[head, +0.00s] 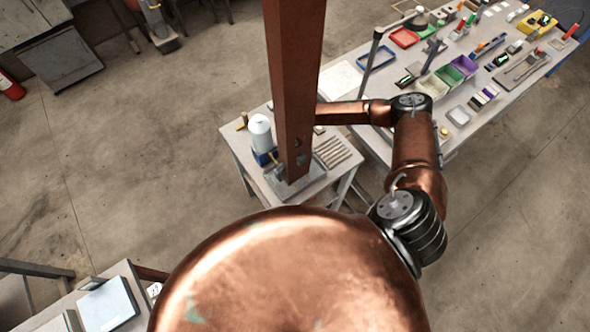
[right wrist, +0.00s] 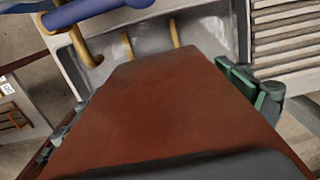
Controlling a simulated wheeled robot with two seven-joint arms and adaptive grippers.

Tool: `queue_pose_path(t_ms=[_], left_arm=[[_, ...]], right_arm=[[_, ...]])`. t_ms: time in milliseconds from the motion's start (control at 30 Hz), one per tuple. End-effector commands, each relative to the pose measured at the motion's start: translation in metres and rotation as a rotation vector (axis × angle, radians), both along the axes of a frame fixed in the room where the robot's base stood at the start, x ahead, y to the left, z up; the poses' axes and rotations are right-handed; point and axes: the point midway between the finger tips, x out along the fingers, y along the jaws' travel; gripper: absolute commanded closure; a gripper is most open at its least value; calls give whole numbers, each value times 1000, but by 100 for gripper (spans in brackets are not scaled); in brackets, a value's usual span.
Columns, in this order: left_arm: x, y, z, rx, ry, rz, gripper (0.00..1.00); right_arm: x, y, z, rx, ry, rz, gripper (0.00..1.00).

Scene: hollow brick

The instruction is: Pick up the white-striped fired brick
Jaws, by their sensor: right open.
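In the right wrist view a broad plain reddish-brown face fills the middle. The green fingers of my open right gripper (right wrist: 160,108) show on both sides of it; I cannot tell whether they touch it. In the head view a tall reddish-brown post (head: 294,80) runs from the top edge down to a grey tray (head: 266,182), with small dark marks low on it. It hides most of my right gripper, whose arm comes in from the right. No white stripe shows, so I cannot make out the white-striped brick for certain. My left gripper is not in view.
A long bench (head: 413,137) with trays, bins and tools stands at the right. Open floor lies at the left.

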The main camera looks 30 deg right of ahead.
Motion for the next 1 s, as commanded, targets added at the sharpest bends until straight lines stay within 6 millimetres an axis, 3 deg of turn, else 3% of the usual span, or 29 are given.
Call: queue_pose_path(t_ms=[100,367,1000], left_arm=[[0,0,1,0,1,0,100],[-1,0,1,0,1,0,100],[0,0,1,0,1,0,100]], right_arm=[[0,0,-9,1,0,-1,7],[0,0,-11,1,-1,0,9],[0,0,-11,1,-1,0,53]])
